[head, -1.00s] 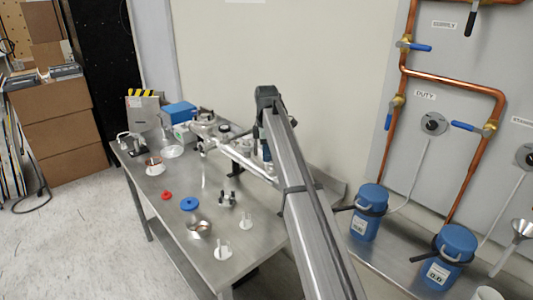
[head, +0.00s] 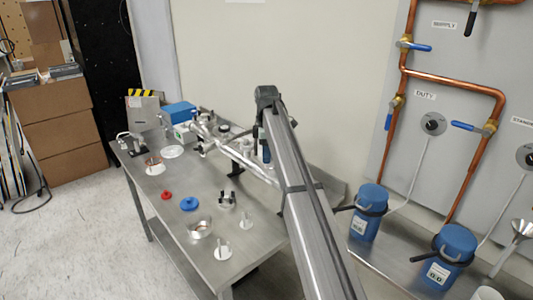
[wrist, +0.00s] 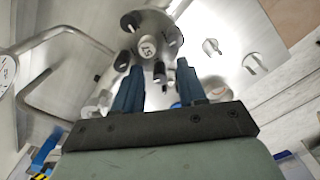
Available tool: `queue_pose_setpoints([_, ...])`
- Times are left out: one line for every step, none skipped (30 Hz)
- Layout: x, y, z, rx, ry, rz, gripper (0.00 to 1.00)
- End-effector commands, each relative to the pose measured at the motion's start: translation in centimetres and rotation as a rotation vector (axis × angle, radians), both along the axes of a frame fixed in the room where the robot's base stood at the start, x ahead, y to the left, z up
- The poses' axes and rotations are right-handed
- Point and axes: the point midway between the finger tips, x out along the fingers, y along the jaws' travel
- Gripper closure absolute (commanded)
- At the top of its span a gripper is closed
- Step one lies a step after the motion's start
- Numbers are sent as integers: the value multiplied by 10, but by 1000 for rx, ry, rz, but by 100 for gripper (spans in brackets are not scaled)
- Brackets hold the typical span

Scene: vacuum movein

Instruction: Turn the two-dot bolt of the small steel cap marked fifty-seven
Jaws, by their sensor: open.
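In the wrist view, the round steel cap (wrist: 148,46) bears a small round label that reads like 57, seen rotated. Several dark-headed bolts stand around the label, among them one (wrist: 159,72) nearest my gripper, one (wrist: 130,20) at the upper left and one (wrist: 173,37) at the right. The dot marks are too small to read, so I cannot tell which bolt has two. My gripper (wrist: 156,75) is open, its two blue fingers apart and pointing at the cap's near edge, with nothing visible between them. In the head view I cannot make out my gripper clearly.
A bent metal pipe (wrist: 62,72) lies left of the cap in the wrist view. A wall rises behind the table.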

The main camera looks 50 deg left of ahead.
Motion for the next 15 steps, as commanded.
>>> queue_pose_setpoints([0,0,1,0,0,0,59])
queue_pose_setpoints([0,0,2,0,0,0,59])
queue_pose_setpoints([0,0,5,0,0,0,59])
queue_pose_setpoints([0,1,7,0,0,0,59])
queue_pose_setpoints([0,1,10,1,-1,0,59])
queue_pose_setpoints([1,1,15,1,-1,0,59])
queue_pose_setpoints([1,1,19,1,-1,0,59])
queue_pose_setpoints([1,1,24,1,-1,0,59])
queue_pose_setpoints([1,1,31,1,-1,0,59])
queue_pose_setpoints([1,1,37,1,-1,0,59])
queue_pose_setpoints([1,1,43,1,-1,0,59])
queue_pose_setpoints([1,2,51,1,-1,0,59])
queue_pose_setpoints([1,2,57,1,-1,0,59])
queue_pose_setpoints([1,2,63,1,-1,0,59])
queue_pose_setpoints([1,2,72,1,-1,0,59])
